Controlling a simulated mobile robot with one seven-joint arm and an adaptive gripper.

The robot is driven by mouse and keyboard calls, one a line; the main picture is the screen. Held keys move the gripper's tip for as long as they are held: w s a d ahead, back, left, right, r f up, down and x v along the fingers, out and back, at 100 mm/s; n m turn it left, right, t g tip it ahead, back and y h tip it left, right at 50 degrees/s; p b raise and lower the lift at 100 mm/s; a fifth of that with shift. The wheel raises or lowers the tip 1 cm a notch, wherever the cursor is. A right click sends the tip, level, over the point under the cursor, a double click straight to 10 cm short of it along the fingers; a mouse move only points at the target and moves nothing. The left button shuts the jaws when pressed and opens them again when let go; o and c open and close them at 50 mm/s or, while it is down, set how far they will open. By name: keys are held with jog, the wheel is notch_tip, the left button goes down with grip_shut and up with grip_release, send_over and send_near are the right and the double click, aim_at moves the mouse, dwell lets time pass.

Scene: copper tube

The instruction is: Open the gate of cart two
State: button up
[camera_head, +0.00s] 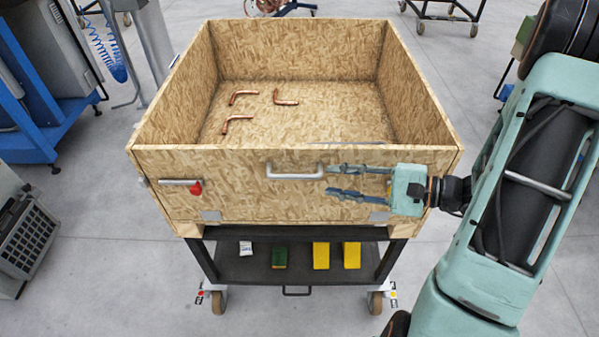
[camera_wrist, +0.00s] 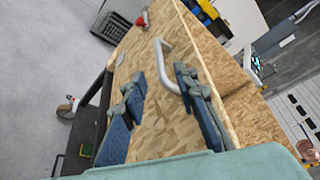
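The cart (camera_head: 390,258) carries a chipboard box, and its front panel, the gate (camera_head: 240,200), stands upright and looks shut. A grey bar handle (camera_head: 294,177) sits at the gate's upper middle; it also shows in the wrist view (camera_wrist: 161,57). A latch (camera_head: 178,182) with a red knob (camera_head: 196,188) lies horizontal at the gate's left end; in the wrist view the red knob (camera_wrist: 141,20) is far ahead. My gripper (camera_head: 330,180) is open and empty in front of the gate's right half. Its fingers point left, with the tips just right of the handle. Contact cannot be told.
Several bent copper tubes (camera_head: 285,98) lie in the box. The lower shelf (camera_head: 300,262) holds yellow, green and white items. Blue machinery (camera_head: 30,130) stands at the left, a grey crate (camera_head: 28,245) at lower left. The floor before the cart is clear.

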aim_at(302, 178)
jog(key=p+x, duration=0.1)
jog(key=x, duration=0.9)
jog(key=shift+a+f+p, duration=0.15)
jog(key=shift+a+p, duration=0.15)
grip_shut()
